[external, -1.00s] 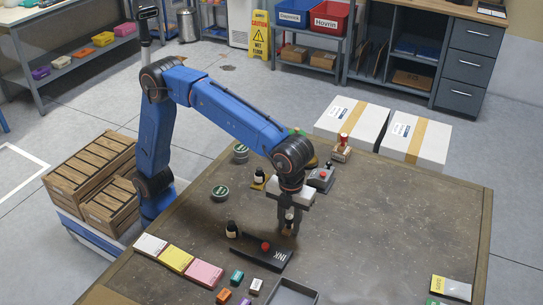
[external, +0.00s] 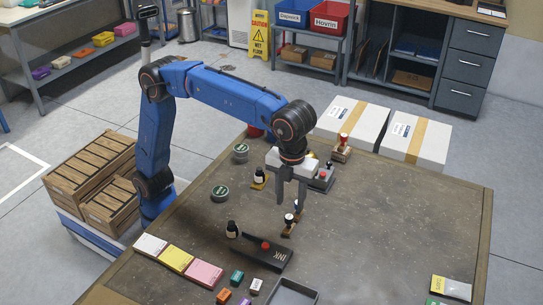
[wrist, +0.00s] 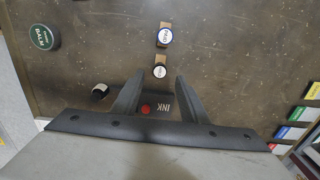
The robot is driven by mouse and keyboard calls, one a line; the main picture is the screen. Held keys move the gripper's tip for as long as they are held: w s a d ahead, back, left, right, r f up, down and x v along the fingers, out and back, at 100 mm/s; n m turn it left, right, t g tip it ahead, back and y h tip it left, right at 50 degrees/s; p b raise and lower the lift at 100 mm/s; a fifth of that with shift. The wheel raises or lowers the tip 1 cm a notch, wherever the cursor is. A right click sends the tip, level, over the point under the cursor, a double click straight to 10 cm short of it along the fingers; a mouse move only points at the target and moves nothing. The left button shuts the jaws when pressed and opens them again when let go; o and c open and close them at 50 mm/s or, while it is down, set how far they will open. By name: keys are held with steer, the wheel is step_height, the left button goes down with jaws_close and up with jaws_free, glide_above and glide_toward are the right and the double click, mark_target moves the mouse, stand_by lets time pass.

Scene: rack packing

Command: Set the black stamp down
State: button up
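A blue-ringed stamp (wrist: 165,36) stands in line just beyond the black one, partly behind my finger in the external view.
A black INK pad (external: 268,254) with a red knob and a dark bottle (external: 232,229) lie nearer the front. A grey tray (external: 291,292) is at the front edge. Green tins (external: 220,193) are at left. The table's right half is mostly clear.

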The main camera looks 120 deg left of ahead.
steer(key=shift+r, duration=1.25)
steer(key=shift+s+a, duration=0.1)
steer(key=shift+s, duration=0.15)
steer(key=s+a+f+n+t, duration=0.1)
steer(key=s+a+n, duration=0.3)
steer(key=s, duration=0.8)
steer(key=s+a+n+t, duration=0.1)
steer(key=s+a+n, duration=0.35)
steer(key=s, duration=0.65)
steer(key=s+f+n, duration=0.1)
steer(key=s+f, duration=0.1)
steer(key=s, duration=0.2)
steer(key=s+a+f+n+t, duration=0.1)
steer(key=s+f+n, duration=0.1)
steer(key=s, duration=0.2)
steer(key=s+a+f+n, duration=0.1)
steer(key=s+f+n, duration=0.1)
steer(key=s, duration=0.3)
steer(key=shift+a+f+t, duration=0.15)
steer(key=shift+f+t, duration=0.15)
steer(key=shift+f, duration=0.2)
steer(key=s+a+f+n+t, duration=0.1)
steer(key=s+f+n, duration=0.3)
steer(key=s+f, duration=0.6)
steer(key=shift+s+a, duration=0.15)
steer(key=shift+s, duration=0.1)
steer(key=shift+r+n, duration=0.1)
steer(key=shift+n, duration=0.15)
